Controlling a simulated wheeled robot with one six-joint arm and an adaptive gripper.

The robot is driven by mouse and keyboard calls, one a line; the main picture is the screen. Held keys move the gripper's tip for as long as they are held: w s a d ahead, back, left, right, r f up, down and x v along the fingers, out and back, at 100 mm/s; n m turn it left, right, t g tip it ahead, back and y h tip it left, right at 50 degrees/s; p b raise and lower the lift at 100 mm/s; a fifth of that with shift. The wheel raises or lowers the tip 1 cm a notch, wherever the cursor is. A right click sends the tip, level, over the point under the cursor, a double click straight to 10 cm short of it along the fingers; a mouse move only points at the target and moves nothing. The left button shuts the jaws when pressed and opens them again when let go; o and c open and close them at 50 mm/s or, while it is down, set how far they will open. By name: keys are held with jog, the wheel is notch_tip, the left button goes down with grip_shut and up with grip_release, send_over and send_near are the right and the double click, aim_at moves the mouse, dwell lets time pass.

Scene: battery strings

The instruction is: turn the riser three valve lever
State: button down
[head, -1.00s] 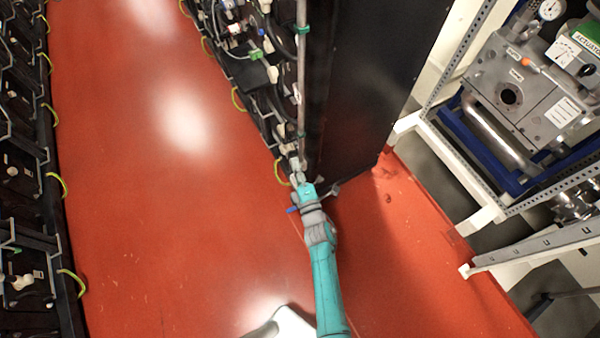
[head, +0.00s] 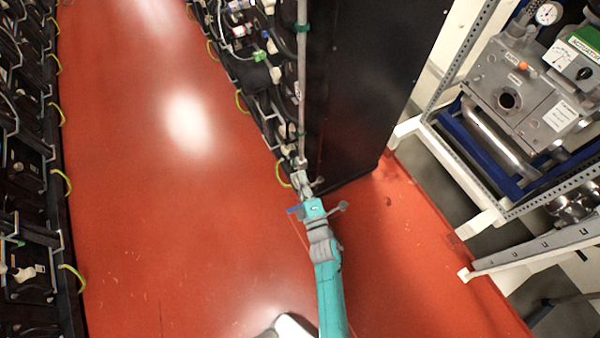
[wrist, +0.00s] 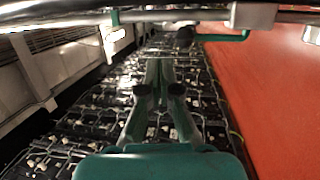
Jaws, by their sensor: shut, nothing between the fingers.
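My gripper (head: 300,178) is at the foot of a thin vertical grey pipe (head: 302,95) in the head view, close to the front corner of a dark cabinet. In the wrist view my gripper (wrist: 160,66) is shut and empty, with its fingers together. A grey pipe (wrist: 70,18) crosses the top of that view, with a metal block fitting (wrist: 252,15) on it. A green bar (wrist: 222,38) runs just below the pipe, apart from the fingers in the picture. I cannot tell whether it is the riser three lever; no label is readable.
A tall dark cabinet (head: 365,80) stands right of the pipe. Battery racks (head: 25,160) line the left side of the red floor (head: 150,200). A metal frame with a grey machine (head: 520,90) stands at the right. The aisle floor is clear.

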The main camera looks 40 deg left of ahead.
jog(key=s+d+r, duration=0.1)
jog(key=s+d, duration=0.3)
jog(key=d, duration=0.2)
jog(key=shift+r, duration=0.2)
